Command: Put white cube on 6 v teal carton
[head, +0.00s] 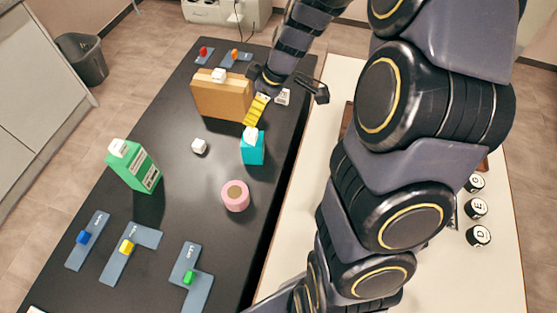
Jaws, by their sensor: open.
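The teal carton (253,153) stands on the black table, right of the middle. A white cube-like piece (251,136) sits on its top; I cannot tell whether it is loose or part of the carton. Another white cube (199,146) lies on the table to the left of the teal carton. A third white piece (219,75) rests on top of the brown box. My gripper (290,90) is open above the table's right edge, beyond the teal carton, with its fingers spread wide. I see nothing held between them.
A yellow ridged object (256,110) stands between my gripper and the teal carton. The brown box (222,97), green carton (134,167) and pink round object (235,196) stand around. Grey L-shaped pieces (199,277) lie in front. The table's middle is fairly clear.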

